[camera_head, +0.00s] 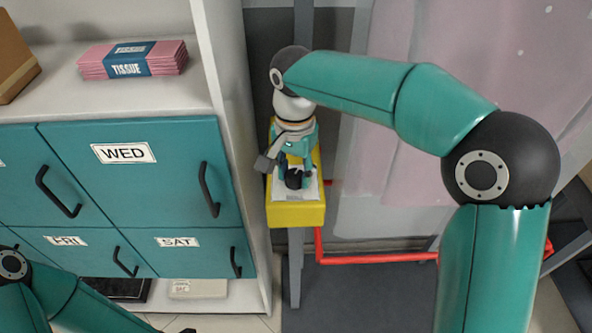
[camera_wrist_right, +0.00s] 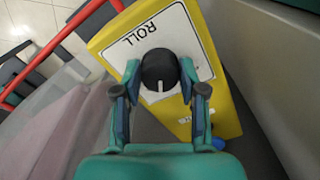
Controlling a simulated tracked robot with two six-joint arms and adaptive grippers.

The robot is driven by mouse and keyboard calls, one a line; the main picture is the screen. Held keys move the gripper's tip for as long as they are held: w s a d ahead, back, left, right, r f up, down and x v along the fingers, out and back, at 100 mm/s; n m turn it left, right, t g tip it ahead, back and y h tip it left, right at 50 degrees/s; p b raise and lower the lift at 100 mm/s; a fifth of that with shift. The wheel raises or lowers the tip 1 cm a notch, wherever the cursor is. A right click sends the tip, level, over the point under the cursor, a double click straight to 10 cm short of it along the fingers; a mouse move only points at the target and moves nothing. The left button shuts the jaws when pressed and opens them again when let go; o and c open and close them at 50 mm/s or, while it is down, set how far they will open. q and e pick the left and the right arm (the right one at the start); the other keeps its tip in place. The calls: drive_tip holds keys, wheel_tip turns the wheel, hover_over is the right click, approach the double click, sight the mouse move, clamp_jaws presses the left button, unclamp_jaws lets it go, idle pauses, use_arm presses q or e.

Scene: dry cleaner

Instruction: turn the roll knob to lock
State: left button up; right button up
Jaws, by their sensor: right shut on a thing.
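The black roll knob (camera_head: 294,181) sits on a white plate on top of the yellow control box (camera_head: 296,216). In the right wrist view the knob (camera_wrist_right: 159,66) has a white pointer line aimed toward the bottom of the picture, away from the upside-down word ROLL on the plate (camera_wrist_right: 128,46). My right gripper (camera_wrist_right: 160,88) is shut on the knob, one finger on each side. It also shows from behind in the head view (camera_head: 295,177). No lock mark is readable.
Teal lockers (camera_head: 140,180) with black handles stand left of the box, with pink tissue packs (camera_head: 133,59) on the shelf above. A red rail (camera_head: 375,259) runs low to the right. A pink translucent curtain (camera_head: 415,200) hangs behind my right arm.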

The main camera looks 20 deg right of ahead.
sight(295, 174)
drive_tip(key=shift+m, duration=1.6)
drive_tip(key=o, duration=1.1)
drive_tip(key=shift+o, duration=0.2)
wheel_tip(295, 174, up, 12)
